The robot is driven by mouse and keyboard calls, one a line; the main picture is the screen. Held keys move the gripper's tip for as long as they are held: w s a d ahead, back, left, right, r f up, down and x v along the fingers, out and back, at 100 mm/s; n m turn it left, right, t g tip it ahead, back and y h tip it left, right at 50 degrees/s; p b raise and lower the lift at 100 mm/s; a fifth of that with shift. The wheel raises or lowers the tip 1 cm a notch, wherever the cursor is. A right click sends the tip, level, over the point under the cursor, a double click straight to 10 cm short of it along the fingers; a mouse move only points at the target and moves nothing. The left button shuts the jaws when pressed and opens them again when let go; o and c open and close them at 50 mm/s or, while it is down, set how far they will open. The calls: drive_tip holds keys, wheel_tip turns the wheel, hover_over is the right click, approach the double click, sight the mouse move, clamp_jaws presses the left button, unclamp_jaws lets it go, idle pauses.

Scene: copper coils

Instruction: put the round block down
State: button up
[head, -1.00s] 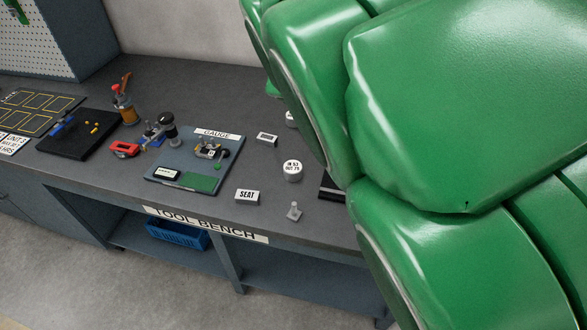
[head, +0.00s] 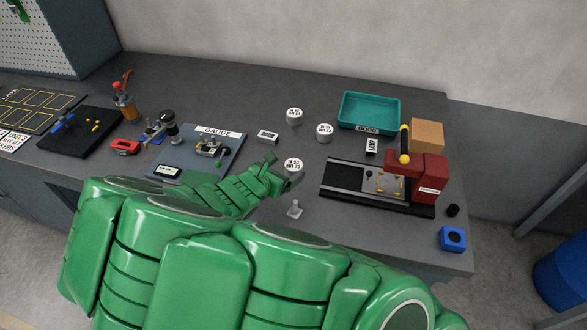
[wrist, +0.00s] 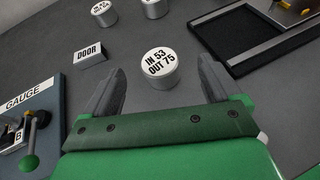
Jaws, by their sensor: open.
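The round block (head: 293,164) is a short white-topped cylinder marked IN 53 OUT 75. It stands upright on the grey bench. In the wrist view the block (wrist: 160,64) sits between and just ahead of my two fingertips, with bare bench visible on each side of it. My gripper (wrist: 162,72) is open, its grey fingers apart from the block. In the head view my gripper (head: 287,173) reaches in from the left to the block, and my green arm fills the foreground.
Two similar round blocks (head: 294,115) (head: 325,131) stand behind. The gauge board (head: 228,146) is left and a DOOR label block (head: 268,136) stands nearby. A black-framed fixture with a red press (head: 430,178) is right, a teal tray (head: 369,108) behind it. A small grey peg (head: 295,209) stands in front.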

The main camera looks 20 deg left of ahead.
sight(293, 167)
drive_tip(key=shift+s+a+f+n, duration=0.3)
drive_tip(key=shift+a+f+n, duration=0.15)
drive_tip(key=shift+f, duration=0.1)
drive_tip(key=shift+x, duration=1.25)
drive_tip(key=shift+w+d+f, duration=0.3)
drive_tip(key=shift+w+f, duration=0.3)
drive_tip(key=shift+w, duration=0.15)
drive_tip(key=shift+w+d+f, duration=0.35)
drive_tip(key=shift+w+f, duration=0.25)
drive_tip(key=shift+w, duration=0.1)
drive_tip(key=shift+w+d+f+y, duration=0.2)
drive_tip(key=shift+w+y, duration=0.1)
drive_tip(key=shift+w, duration=0.35)
drive_tip(key=c, duration=1.3)
drive_tip(key=shift+r, duration=0.1)
